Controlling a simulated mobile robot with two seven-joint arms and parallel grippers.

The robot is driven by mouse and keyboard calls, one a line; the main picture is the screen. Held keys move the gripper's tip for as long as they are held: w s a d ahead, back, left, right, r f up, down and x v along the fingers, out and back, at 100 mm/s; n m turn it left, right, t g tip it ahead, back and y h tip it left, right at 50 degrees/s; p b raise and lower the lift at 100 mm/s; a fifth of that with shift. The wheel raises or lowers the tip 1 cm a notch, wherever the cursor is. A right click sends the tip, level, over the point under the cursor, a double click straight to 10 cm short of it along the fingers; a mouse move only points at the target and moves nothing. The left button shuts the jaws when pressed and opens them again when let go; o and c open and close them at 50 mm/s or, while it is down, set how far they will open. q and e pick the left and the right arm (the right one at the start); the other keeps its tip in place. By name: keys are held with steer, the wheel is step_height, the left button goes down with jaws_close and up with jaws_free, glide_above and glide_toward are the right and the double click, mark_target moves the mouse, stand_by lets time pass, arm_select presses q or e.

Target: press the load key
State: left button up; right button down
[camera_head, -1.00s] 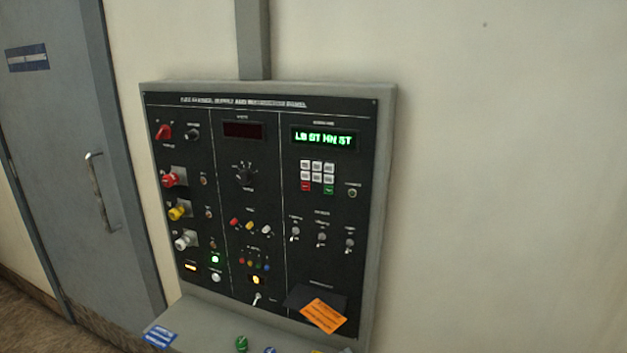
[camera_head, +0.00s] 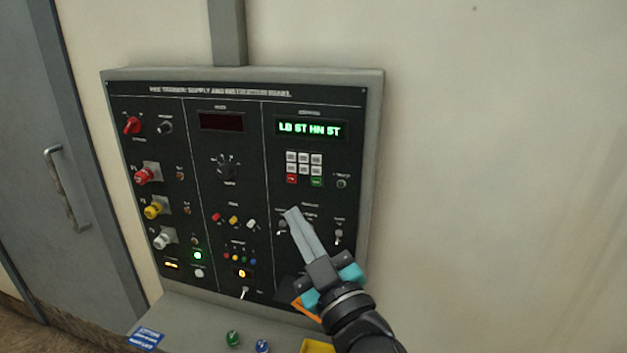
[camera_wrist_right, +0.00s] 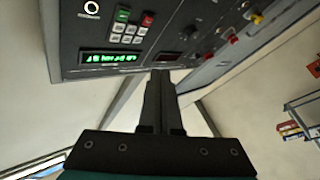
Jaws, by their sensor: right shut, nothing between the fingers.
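The keypad (camera_head: 304,164) is on the right section of the black panel, under a lit green display (camera_head: 310,128). It has several white keys, a red key (camera_head: 292,180) and a green key (camera_head: 316,182). The key lettering is too small to read, so I cannot tell which is the load key. My right gripper (camera_head: 292,212) is shut and empty, its tips appearing just below the keypad in the head view. In the right wrist view the gripper (camera_wrist_right: 161,75) points toward the panel, with the keypad (camera_wrist_right: 130,28) to its upper left. My left gripper is out of view.
Toggle switches (camera_head: 339,236) sit below the keypad, partly behind my right gripper. Knobs, including a red one (camera_head: 144,175), stick out at the panel's left. A ledge (camera_head: 190,322) juts out below. Bare wall (camera_head: 480,150) is at the right.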

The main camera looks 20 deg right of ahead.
steer(key=shift+w+d, duration=0.85)
steer(key=shift+w, duration=0.35)
steer(key=shift+w+d, duration=0.8)
steer(key=shift+w, duration=0.45)
steer(key=shift+w+d, duration=0.85)
steer(key=shift+w, duration=0.35)
steer(key=shift+w, duration=0.1)
steer(key=shift+w+d+f, duration=0.1)
steer(key=shift+w+d, duration=0.15)
steer(key=shift+w+d, duration=0.15)
steer(key=shift+w, duration=0.1)
stand_by(0.4)
steer(key=shift+s+a, duration=0.4)
steer(key=shift+s, duration=0.2)
steer(key=shift+s+a+p, duration=0.3)
steer(key=shift+s+a, duration=0.4)
steer(key=shift+s, duration=0.35)
steer(key=shift+s+a+p, duration=0.25)
steer(key=shift+s+a, duration=0.45)
steer(key=shift+s, duration=0.35)
